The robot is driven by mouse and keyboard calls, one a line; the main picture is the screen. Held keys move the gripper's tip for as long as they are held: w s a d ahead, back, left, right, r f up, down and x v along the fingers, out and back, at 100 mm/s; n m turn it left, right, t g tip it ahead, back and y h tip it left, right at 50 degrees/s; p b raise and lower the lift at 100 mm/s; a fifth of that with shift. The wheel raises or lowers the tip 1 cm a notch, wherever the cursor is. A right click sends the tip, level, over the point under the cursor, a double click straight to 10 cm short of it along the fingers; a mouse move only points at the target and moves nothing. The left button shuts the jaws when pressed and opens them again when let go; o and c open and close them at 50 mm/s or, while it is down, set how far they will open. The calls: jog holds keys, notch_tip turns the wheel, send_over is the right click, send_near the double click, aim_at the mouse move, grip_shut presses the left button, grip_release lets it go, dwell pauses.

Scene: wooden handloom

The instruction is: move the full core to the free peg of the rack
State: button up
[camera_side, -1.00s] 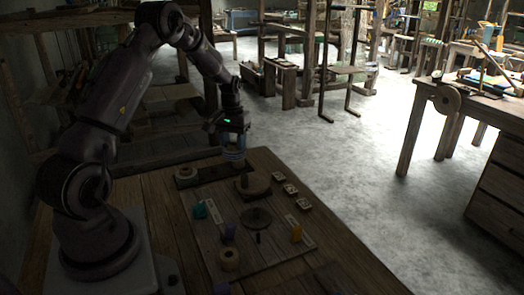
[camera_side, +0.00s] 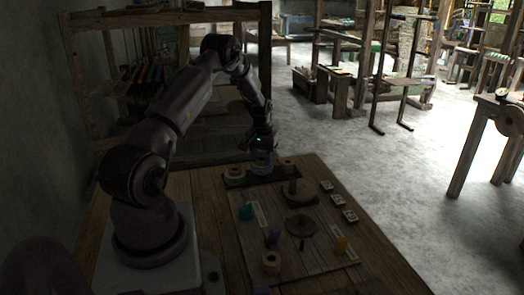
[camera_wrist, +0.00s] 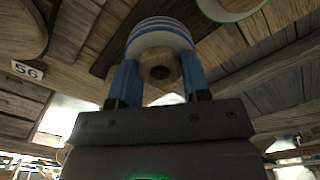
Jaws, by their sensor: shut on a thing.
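My gripper (camera_side: 262,148) is shut on a core with blue and white bands (camera_side: 261,160). In the wrist view its two blue fingers (camera_wrist: 159,85) clasp the banded core (camera_wrist: 160,35), and a round hole shows in the core's end. The dark wooden rack (camera_side: 284,174) lies at the back of the work board. The held core is over the rack's middle to right part; I cannot tell whether it touches it. A pale core (camera_side: 234,171) sits at the rack's left end. The free peg is not visible, hidden by the core or too dark.
A dark flat disc (camera_side: 301,226), teal piece (camera_side: 246,212), purple piece (camera_side: 272,237), yellow piece (camera_side: 340,245) and pale roll (camera_side: 271,262) are nearer. Several small tags (camera_side: 338,200) line the right.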

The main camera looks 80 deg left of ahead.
jog(key=shift+f, duration=0.4)
jog(key=shift+f, duration=0.7)
dwell(0.7)
jog(key=o, duration=1.2)
jog(key=shift+o, duration=0.2)
jog(key=shift+r, duration=3.55)
